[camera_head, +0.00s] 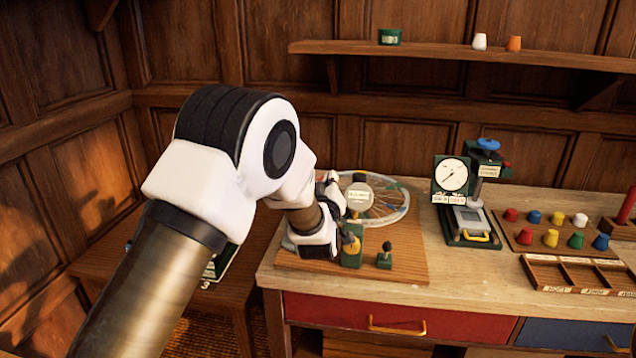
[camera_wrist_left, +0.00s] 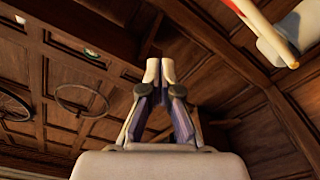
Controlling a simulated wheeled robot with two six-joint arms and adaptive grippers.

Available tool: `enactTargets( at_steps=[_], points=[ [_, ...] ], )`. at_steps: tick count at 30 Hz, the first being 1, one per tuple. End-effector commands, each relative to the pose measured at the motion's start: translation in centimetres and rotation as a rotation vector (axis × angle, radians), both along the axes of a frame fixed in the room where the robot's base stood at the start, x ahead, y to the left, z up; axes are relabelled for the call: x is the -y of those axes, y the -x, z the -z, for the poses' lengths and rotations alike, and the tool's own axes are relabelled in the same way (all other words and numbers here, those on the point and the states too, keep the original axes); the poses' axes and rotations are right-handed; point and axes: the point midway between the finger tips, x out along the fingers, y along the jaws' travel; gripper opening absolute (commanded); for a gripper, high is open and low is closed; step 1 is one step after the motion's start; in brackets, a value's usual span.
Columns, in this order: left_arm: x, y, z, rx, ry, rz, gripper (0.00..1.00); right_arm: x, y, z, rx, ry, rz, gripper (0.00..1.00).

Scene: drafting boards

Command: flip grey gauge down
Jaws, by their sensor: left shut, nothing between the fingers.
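I cannot pick out a grey gauge for certain. A wheel stand (camera_head: 417,265) on a wooden board holds a spoked wheel (camera_head: 391,208). At its front are a green block with a small yellowish round part (camera_head: 351,243) and a green block with a dark knob (camera_head: 385,257). My left gripper (camera_head: 331,182) is beside the wheel's left side, partly hidden by my own arm. In the left wrist view its fingers (camera_wrist_left: 160,70) are shut with nothing between them. My right gripper is not in view.
A press with a white-faced dial (camera_head: 451,175) stands to the right. Coloured pegs (camera_head: 550,238) sit on a board beyond it, with a compartment tray (camera_head: 577,275) in front. A wall shelf (camera_head: 450,50) holds small cups. Bare bench lies between the wheel board and the press.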

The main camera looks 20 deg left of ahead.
Motion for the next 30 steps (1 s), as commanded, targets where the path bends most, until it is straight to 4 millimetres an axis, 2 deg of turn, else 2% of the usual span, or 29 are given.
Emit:
enactTargets(
  at_steps=[1, 3, 16, 30],
  points=[
    [0.5, -0.1, 1.1, -0.01, -0.041, 0.002, 0.0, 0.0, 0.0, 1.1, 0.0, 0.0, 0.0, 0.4],
    [0.9, -0.2, 1.8, -0.026, -0.105, 0.002, 0.0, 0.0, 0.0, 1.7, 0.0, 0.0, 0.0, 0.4],
    [2.6, -0.6, 6.0, -0.107, -0.446, 0.001, 0.0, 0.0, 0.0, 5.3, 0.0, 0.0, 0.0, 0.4],
    [2.7, -0.6, 7.6, -0.111, -0.453, 0.001, 0.0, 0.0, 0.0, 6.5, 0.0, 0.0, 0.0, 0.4]
  ],
)
